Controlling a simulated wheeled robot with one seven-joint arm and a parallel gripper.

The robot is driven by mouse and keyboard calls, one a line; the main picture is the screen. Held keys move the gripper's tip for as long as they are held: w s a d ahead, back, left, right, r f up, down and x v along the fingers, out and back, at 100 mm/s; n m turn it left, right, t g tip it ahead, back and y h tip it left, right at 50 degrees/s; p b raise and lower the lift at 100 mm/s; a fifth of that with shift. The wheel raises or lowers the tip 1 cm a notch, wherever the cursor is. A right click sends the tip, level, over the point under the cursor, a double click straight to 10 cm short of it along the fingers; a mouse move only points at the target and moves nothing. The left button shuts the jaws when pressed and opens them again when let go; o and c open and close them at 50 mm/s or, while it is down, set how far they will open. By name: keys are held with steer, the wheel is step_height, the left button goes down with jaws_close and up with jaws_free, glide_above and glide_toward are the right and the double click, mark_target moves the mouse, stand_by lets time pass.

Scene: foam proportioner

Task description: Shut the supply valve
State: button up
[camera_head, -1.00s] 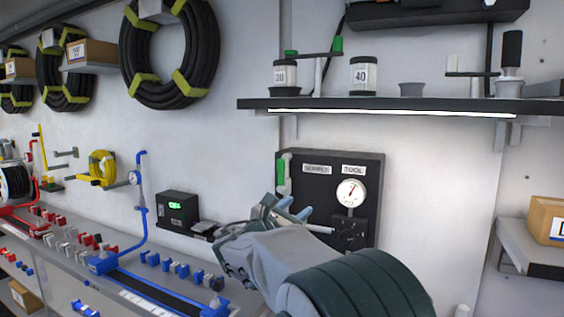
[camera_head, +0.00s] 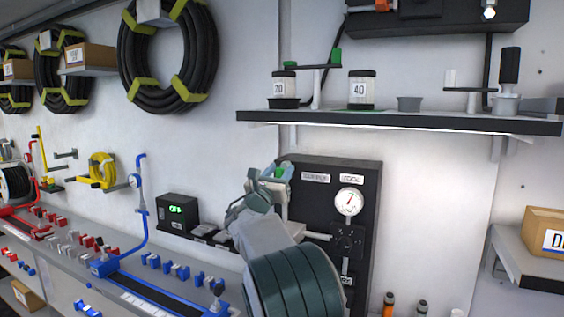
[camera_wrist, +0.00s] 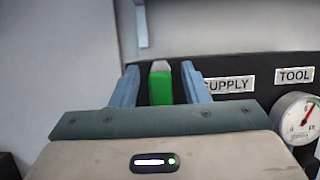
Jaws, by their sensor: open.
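The supply valve's green handle (camera_wrist: 161,86) stands upright between my two fingers in the wrist view, beside the SUPPLY label (camera_wrist: 229,84). In the head view a bit of the green handle (camera_head: 279,172) shows at my fingertips; the rest of the valve is hidden behind my gripper. My gripper (camera_head: 270,174) is open at the upper left of the black panel (camera_head: 315,166). In the wrist view its fingers (camera_wrist: 160,85) lie on either side of the handle, with a narrow gap to the left finger.
A pressure gauge (camera_head: 349,202) and a TOOL label (camera_head: 351,179) are on the panel to the right. A shelf (camera_head: 400,120) with jars and a crank juts out above. A small box with a green display (camera_head: 177,210) sits to the left.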

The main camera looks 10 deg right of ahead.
steer(key=shift+x, duration=1.1)
jaws_close()
